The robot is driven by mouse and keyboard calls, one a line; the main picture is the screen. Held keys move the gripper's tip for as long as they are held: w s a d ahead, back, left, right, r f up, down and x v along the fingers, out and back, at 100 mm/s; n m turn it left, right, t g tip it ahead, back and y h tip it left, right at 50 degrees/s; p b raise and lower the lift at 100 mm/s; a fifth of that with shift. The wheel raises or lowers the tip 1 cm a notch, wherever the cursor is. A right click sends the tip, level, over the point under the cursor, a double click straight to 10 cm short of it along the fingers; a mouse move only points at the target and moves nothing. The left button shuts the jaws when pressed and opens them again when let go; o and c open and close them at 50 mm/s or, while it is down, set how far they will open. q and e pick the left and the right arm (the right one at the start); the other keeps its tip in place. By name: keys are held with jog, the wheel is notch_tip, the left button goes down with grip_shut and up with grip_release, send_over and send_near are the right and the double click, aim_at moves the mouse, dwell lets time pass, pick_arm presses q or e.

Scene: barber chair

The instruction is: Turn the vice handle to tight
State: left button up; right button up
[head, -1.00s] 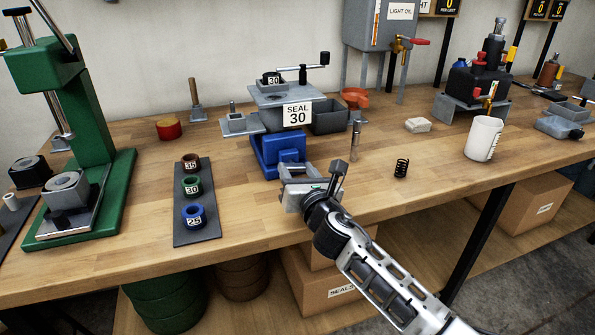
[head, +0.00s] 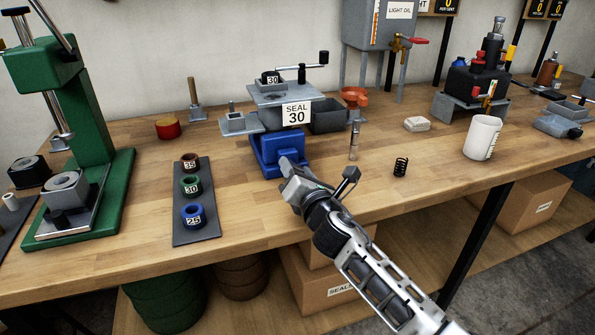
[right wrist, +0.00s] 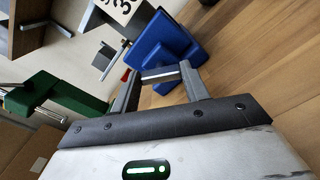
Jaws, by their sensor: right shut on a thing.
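The blue vice (head: 270,152) stands on the bench near its front edge, below a grey fixture (head: 290,94) with a "SEAL 30" sign (head: 297,114). My right gripper (head: 291,169) reaches in from the lower right to the front of the vice. In the right wrist view, my right gripper (right wrist: 160,70) has its two fingers on either side of a thin silver bar, the vice handle (right wrist: 160,74), in front of the blue vice body (right wrist: 163,42). In the head view the gripper mostly hides the handle. My left gripper is not in view.
A dark mat (head: 198,225) with numbered rings lies to the left, beside a green press (head: 100,190). A black spring (head: 401,167), a white beaker (head: 483,138) and an upright pin (head: 354,142) stand to the right. The bench between mat and vice is clear.

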jog(key=shift+f, duration=0.15)
jog(key=o, duration=1)
jog(key=v, duration=1.6)
jog(key=shift+p, duration=0.4)
